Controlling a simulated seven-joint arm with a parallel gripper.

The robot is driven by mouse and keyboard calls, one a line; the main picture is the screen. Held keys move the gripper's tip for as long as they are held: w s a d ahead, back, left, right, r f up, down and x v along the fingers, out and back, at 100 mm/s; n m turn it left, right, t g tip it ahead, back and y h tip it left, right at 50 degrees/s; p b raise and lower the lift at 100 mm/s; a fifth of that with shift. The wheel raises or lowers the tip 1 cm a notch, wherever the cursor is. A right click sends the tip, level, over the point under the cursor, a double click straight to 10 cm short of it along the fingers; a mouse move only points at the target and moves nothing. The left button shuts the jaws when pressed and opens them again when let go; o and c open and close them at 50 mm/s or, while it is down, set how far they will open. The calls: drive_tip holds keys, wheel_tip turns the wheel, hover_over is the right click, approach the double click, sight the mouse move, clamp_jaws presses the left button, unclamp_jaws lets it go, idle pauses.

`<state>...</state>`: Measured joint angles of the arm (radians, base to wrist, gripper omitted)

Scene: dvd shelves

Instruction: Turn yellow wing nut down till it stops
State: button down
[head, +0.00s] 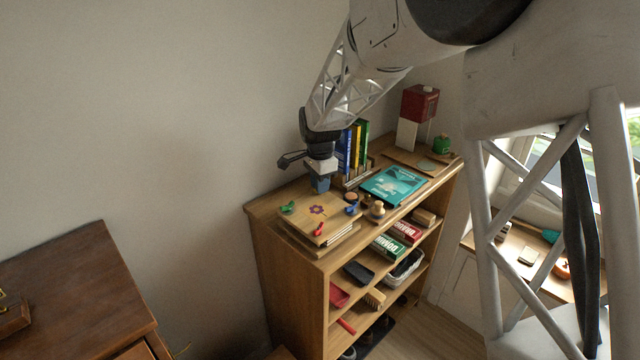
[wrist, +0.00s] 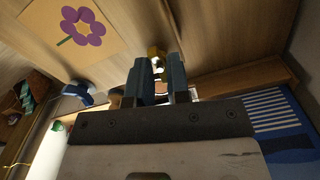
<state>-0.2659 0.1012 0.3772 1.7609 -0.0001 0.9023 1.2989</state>
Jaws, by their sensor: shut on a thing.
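The yellow wing nut (wrist: 153,51) shows in the wrist view at the tips of my gripper (wrist: 159,66), partly covered by the fingers. My gripper is shut on it. In the head view my gripper (head: 320,187) points down at the far corner of a wooden flower press (head: 302,222), and hides the yellow nut. The press's top board has a purple flower, which also shows in the wrist view (wrist: 84,26). A green wing nut (head: 288,208), a red wing nut (head: 319,229) and a blue wing nut (head: 352,209) sit at its other corners.
Upright books (head: 354,146) stand close behind my gripper. A teal book (head: 393,185) lies to the right on the shelf top (head: 262,206), with small wooden items between it and the press. A red and white carton (head: 415,113) stands farther back.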

idle(0.3)
drive_tip(key=c, duration=1.2)
unclamp_jaws()
drive_tip(key=shift+r, duration=3.9)
